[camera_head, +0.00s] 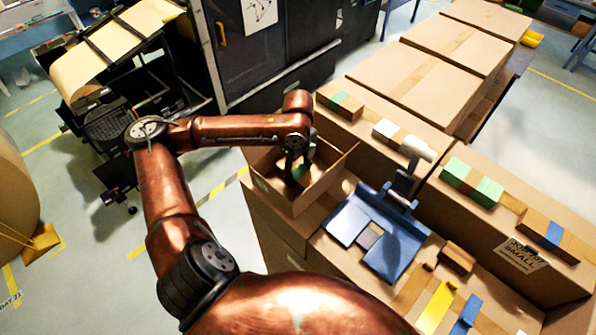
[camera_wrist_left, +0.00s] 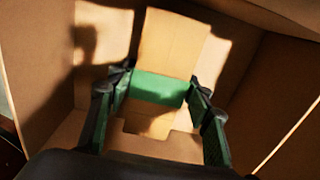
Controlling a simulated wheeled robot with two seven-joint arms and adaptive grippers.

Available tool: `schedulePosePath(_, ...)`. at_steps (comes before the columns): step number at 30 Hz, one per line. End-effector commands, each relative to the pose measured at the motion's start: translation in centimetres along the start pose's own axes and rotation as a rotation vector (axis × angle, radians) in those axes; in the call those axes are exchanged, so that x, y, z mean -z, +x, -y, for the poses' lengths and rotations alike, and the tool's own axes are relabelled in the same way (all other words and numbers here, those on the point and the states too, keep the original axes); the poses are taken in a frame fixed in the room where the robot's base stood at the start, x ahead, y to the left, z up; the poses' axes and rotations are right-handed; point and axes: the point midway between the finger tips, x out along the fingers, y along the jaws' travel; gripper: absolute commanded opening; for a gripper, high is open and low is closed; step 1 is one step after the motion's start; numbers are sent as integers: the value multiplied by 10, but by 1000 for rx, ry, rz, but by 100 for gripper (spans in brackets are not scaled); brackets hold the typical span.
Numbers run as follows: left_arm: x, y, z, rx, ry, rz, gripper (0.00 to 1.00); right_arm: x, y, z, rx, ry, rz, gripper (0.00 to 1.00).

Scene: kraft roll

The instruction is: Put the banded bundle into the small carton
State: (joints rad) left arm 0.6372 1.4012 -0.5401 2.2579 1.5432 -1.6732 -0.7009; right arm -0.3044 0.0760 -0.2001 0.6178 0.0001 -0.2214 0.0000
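The banded bundle (camera_wrist_left: 160,88) is a kraft-brown block with a green band, seen in the left wrist view within an open cardboard carton (camera_wrist_left: 45,75). In the head view this small open carton (camera_head: 322,186) stands at the near left corner of the boxes. My left gripper (camera_head: 298,168) reaches down into it from above. In the left wrist view its two fingers (camera_wrist_left: 160,92) lie along both sides of the green band and appear shut on it. Whether the bundle rests on the carton floor is hard to tell. My right gripper is not in view.
Several banded blocks lie on the boxes, such as a green-banded one (camera_head: 471,182). A card reading SMALL (camera_head: 522,256) is on the right box. Dark cabinets stand behind.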

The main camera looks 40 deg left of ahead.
Motion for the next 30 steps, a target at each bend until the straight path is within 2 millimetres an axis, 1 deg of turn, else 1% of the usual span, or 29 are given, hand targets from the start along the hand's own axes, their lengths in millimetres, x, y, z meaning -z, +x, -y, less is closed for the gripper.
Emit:
schedulePosePath(1,0,0,0,0,0,0,52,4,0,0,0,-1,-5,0)
schedulePosePath(5,0,0,0,0,0,0,60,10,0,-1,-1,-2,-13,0)
schedulePosePath(13,0,-1,0,0,-1,0,60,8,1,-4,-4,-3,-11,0)
schedulePosePath(16,0,-6,0,1,-1,0,60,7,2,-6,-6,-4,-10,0)
schedulePosePath(20,-1,-26,1,4,-1,2,60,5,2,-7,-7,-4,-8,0)
schedulePosePath(27,0,-78,1,5,-2,0,60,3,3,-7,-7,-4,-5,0)
schedulePosePath(30,0,-96,1,4,-1,0,60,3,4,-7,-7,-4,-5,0)
